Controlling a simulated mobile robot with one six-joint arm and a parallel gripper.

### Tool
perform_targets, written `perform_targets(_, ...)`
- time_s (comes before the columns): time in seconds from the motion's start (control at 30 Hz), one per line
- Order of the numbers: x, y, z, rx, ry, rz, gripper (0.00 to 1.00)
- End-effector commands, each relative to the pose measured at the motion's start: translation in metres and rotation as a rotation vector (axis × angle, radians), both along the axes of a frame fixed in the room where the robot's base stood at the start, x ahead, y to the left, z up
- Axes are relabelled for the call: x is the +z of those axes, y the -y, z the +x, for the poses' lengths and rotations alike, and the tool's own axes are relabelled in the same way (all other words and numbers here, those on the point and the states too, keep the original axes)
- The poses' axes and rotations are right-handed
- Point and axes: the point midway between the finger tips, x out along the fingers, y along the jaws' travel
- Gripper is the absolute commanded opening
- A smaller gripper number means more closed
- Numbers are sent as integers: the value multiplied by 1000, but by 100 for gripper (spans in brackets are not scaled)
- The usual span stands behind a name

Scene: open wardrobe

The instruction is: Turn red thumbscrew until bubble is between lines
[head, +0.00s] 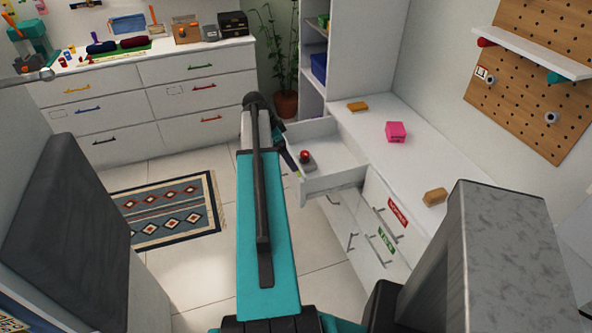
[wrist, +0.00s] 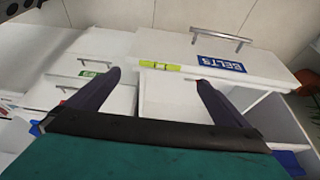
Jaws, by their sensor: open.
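The red thumbscrew (head: 305,155) appears as a small red knob on a dark base in the open drawer (head: 332,180) in the head view. My gripper is mostly hidden behind my arm there, close to the drawer's left side. In the wrist view my gripper (wrist: 158,79) is open, with nothing between its two dark fingers. A yellow-green level vial (wrist: 160,66) lies just beyond the fingertips, by the edge of the drawer front labelled BELTS (wrist: 222,64). A small red patch shows at the right fingertip; I cannot tell whether it is the thumbscrew. The bubble is too small to read.
The white counter (head: 385,165) right of the drawer holds a pink box (head: 396,131) and a brown block (head: 435,197). Closed drawers with red and green labels (head: 387,240) lie below. A potted plant (head: 286,104) stands behind.

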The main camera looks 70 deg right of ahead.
Motion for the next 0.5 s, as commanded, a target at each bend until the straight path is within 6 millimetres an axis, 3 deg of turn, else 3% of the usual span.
perform_targets(0.27,11,-2,3,0,1,-1,100)
perform_targets(0.5,39,-10,12,1,0,0,100)
